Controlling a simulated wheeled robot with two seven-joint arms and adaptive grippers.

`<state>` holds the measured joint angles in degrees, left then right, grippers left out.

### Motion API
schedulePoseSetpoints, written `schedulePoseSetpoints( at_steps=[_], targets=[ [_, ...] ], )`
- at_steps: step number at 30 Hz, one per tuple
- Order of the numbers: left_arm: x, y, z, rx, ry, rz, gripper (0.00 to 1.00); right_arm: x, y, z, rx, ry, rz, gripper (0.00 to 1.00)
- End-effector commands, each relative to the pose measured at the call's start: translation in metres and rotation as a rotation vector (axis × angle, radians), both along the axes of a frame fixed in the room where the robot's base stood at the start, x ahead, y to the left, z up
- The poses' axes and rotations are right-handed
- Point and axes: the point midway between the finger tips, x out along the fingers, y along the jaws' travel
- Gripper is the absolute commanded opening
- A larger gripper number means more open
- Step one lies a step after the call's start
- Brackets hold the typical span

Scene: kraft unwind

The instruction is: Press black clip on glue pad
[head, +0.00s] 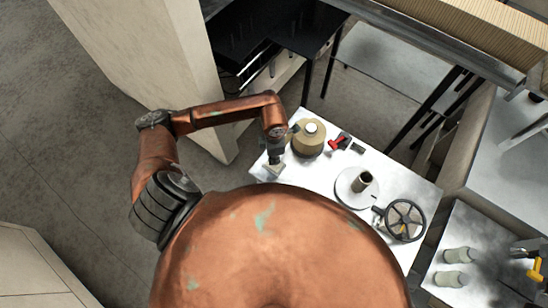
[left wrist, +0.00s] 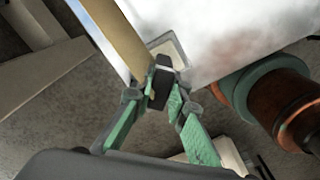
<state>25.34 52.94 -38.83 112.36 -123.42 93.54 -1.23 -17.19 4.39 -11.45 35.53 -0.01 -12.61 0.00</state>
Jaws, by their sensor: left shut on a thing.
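A small black clip (left wrist: 161,84) is between the green fingertips of my left gripper (left wrist: 164,92) in the left wrist view. The gripper is shut on it. A pale square pad with a light border, which looks like the glue pad (left wrist: 170,45), lies at the table edge just beyond the clip. The clip overlaps the pad's near side in this view; I cannot tell whether they touch. In the head view my left gripper (head: 276,157) points down at the white table's left corner, over the pale pad (head: 267,173). The clip cannot be made out there. My right gripper is not seen.
A tan roll (head: 308,140) stands close right of my left gripper on the white table (head: 318,172). Farther right are a red tool (head: 339,142), a dark cup on a round plate (head: 345,184) and a spoked wheel (head: 405,220). Pale cylinders (head: 458,255) stand on another table.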

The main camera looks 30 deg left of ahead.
Motion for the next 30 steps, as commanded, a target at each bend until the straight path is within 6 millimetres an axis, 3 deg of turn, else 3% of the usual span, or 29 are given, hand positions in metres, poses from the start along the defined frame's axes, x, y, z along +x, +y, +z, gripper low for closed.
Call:
schedulePoseSetpoints(
  at_steps=[18, 30],
  targets=[
    [0.001, 0.000, 0.050, 0.001, -0.003, 0.000, 0.00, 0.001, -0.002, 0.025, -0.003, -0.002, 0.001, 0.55],
    [0.001, 0.000, 0.052, 0.001, -0.002, 0.000, 0.00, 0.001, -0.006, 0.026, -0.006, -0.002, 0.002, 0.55]
  ],
)
